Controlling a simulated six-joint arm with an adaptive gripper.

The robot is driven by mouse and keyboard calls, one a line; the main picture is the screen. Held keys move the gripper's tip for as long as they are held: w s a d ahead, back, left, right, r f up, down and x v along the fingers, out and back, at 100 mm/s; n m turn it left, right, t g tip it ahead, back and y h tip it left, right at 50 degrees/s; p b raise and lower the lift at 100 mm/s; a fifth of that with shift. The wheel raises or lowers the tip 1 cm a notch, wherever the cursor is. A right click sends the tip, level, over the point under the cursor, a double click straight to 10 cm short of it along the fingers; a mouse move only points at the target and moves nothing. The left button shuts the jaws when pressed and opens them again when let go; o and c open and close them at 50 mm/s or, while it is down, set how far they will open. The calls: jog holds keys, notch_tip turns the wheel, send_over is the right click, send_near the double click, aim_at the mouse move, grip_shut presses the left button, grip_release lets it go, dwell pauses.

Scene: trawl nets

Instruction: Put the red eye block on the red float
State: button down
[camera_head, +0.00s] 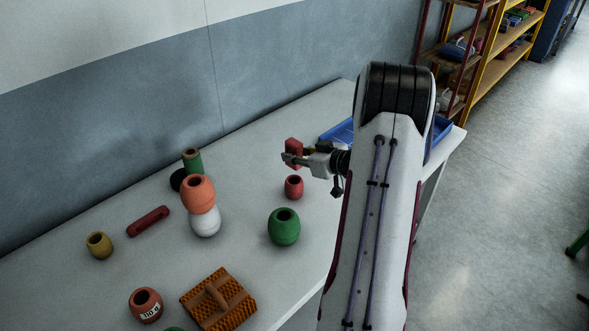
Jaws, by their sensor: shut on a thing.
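My gripper (287,158) is shut on a red block (292,146), with the block's upper part showing above the fingers. The block is held in the air above the far right part of the table. The lower part of the block is partly hidden by the gripper. A small red float (293,187) with a dark hole in its top stands upright on the table. It appears just below the gripper in the picture, apart from the block. How far the block is above it, or behind it, I cannot tell.
A green float (284,227) stands in front of the red one. An orange float (198,192) sits on a white float (206,223). A red bar (148,221), a yellow float (99,245), a labelled reddish float (145,305) and an orange ridged block (218,300) lie left. A blue tray (338,132) is behind my arm.

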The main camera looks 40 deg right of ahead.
aim_at(300, 169)
jog(key=shift+f, duration=0.75)
jog(key=shift+f, duration=0.1)
jog(key=shift+f, duration=1.8)
jog(key=shift+f, duration=0.1)
jog(key=c, duration=1.8)
grip_release()
jog(key=shift+o, duration=0.2)
jog(key=v, duration=1.2)
